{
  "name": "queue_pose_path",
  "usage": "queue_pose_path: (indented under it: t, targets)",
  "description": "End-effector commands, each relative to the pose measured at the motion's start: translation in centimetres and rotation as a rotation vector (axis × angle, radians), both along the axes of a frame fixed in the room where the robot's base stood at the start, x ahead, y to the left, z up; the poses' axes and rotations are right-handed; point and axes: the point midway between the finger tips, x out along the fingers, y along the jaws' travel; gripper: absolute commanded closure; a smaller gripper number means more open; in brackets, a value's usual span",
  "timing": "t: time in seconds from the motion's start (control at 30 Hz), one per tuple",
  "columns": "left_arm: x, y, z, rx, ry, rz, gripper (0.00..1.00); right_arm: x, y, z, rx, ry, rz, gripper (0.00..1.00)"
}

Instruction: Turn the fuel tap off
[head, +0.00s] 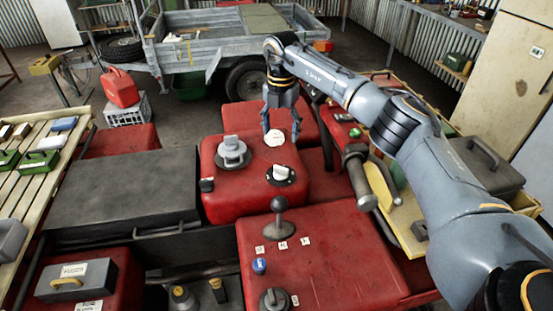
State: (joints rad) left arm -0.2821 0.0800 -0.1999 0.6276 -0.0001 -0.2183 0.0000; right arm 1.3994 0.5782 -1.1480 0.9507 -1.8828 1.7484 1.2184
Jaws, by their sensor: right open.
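My right gripper (281,126) points down over the far part of the red tank (222,190). It is open, with its two fingers apart just above a pale round disc (275,138). Just nearer than the gripper, a pale lever on a dark round base (282,175) sits on the tank top; it looks like the fuel tap, but I cannot read a label or its setting. A grey knobbed cap (233,151) stands to its left. My left gripper is not in view.
A black-knobbed lever (279,222), a blue knob (259,266) and a dark dial (273,299) stand on the nearer red panel. A handlebar grip (359,175) is right of the tank. A slatted bench (55,180) is at left and a trailer (200,55) behind.

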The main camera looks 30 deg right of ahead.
Motion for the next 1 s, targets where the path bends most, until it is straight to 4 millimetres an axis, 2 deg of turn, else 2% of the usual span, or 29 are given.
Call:
queue_pose_path:
  t: [0.2, 0.3, 0.47, 0.6, 0.73, 1.0]
  targets:
    - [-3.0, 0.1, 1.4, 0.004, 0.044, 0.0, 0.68, -0.2, 0.0, -3.7, 0.0, 0.006, 0.0, 0.32]
    - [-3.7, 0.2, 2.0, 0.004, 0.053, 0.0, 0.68, -0.2, 0.0, -5.9, 0.0, 0.006, -0.001, 0.32]
    - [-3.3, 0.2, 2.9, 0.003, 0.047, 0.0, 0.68, -0.2, 0.1, -9.2, 0.001, 0.005, 0.0, 0.32]
    - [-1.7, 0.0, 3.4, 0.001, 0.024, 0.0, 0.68, -0.1, 0.1, -11.4, 0.001, 0.003, 0.0, 0.32]
    - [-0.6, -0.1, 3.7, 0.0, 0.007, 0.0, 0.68, -0.1, 0.0, -12.5, 0.001, 0.002, -0.001, 0.32]
    - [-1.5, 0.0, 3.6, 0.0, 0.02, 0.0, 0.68, -0.1, 0.0, -13.0, 0.0, 0.0, 0.001, 0.32]
